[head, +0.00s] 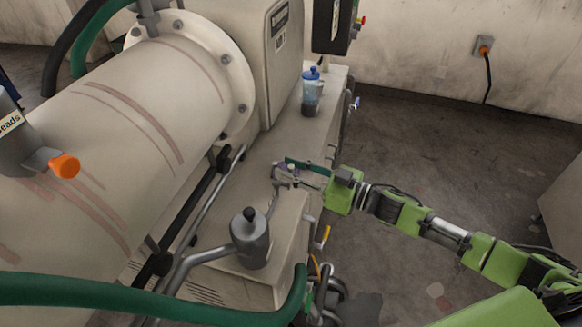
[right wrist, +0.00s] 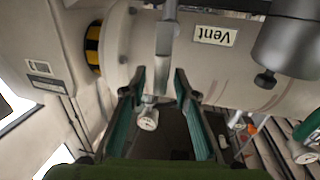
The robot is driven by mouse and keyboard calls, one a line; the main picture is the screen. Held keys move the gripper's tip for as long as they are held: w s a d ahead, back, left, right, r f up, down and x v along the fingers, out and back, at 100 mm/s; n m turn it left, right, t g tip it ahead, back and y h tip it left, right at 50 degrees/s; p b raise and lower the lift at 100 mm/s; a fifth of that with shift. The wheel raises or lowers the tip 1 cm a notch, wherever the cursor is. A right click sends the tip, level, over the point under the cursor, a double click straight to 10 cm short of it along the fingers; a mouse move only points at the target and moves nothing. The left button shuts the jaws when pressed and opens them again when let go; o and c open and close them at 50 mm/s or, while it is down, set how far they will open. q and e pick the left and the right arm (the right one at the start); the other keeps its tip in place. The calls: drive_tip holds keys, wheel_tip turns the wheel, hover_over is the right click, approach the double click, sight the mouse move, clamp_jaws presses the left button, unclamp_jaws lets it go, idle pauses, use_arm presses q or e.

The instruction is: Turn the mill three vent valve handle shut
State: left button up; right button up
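My right gripper (head: 290,172) reaches in from the right over the cream mill base. In the right wrist view its two teal-padded fingers (right wrist: 160,88) stand apart, open. In the head view the lever is small and partly hidden at the fingertips. The large cream mill drum (head: 150,110) lies to the left. My left gripper is not in view.
A blue-capped bottle (head: 312,92) stands on the base behind the gripper. A grey pot with a black knob (head: 250,238) stands nearer. A green hose (head: 150,298) crosses the front. A yellow handle (head: 325,236) sits below the gripper. A gauge (right wrist: 148,119) shows between the fingers. Open floor lies right.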

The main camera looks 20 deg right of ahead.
clamp_jaws()
